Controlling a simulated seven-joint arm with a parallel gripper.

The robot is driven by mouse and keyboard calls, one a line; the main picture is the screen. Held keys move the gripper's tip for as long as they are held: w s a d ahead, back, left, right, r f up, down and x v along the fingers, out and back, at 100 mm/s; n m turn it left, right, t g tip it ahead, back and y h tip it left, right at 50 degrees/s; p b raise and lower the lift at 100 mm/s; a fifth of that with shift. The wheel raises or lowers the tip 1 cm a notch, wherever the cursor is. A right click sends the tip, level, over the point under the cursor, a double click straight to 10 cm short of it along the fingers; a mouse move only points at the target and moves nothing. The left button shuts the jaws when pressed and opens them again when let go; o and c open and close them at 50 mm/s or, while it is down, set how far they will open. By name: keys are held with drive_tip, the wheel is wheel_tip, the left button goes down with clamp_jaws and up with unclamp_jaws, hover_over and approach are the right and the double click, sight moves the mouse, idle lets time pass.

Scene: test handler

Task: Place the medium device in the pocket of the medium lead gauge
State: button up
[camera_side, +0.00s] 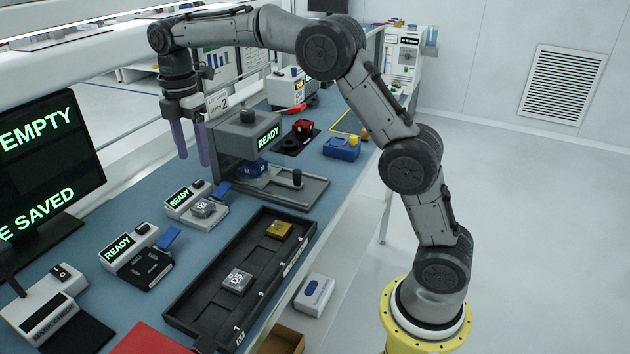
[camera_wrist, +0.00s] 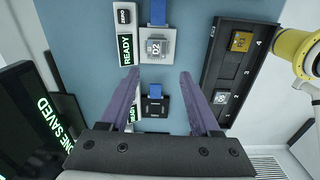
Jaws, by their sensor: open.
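My gripper (camera_side: 193,160) is open and empty, its purple fingers hanging above the bench. In the wrist view, my gripper (camera_wrist: 159,74) has its fingertips on either side of the gap between two gauges. The light gauge (camera_side: 184,199) shows READY and has a silver device marked D2 (camera_side: 203,208) on it; this device (camera_wrist: 157,47) also shows in the wrist view. The other gauge (camera_side: 118,246) shows READY and has a black block with no device seen on it. A silver device marked D5 (camera_side: 237,281) and a gold device (camera_side: 279,230) sit in the black tray (camera_side: 205,289). No label tells which is medium.
A grey machine (camera_side: 238,138) with a READY display stands behind the gauges. A monitor (camera_side: 45,165) is at left, and a red object (camera_side: 147,340) lies at the front. A blue box (camera_side: 342,148) is further back. Blue bench surface is bare between gauges and tray.

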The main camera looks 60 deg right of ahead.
drive_tip(key=s+r+m+t, duration=0.1)
drive_tip(key=s+r+m, duration=0.25)
drive_tip(key=s, duration=0.45)
drive_tip(key=s+r+m+t, duration=0.2)
drive_tip(key=s+r+m, duration=0.15)
drive_tip(key=s, duration=0.45)
drive_tip(key=s+f+m+t, duration=0.1)
drive_tip(key=s+f+m, duration=0.3)
drive_tip(key=s, duration=0.5)
drive_tip(key=s+f+m+t, duration=0.1)
drive_tip(key=s+f+m, duration=0.3)
drive_tip(key=s+m, duration=0.2)
drive_tip(key=s, duration=0.2)
drive_tip(key=shift+s, duration=0.4)
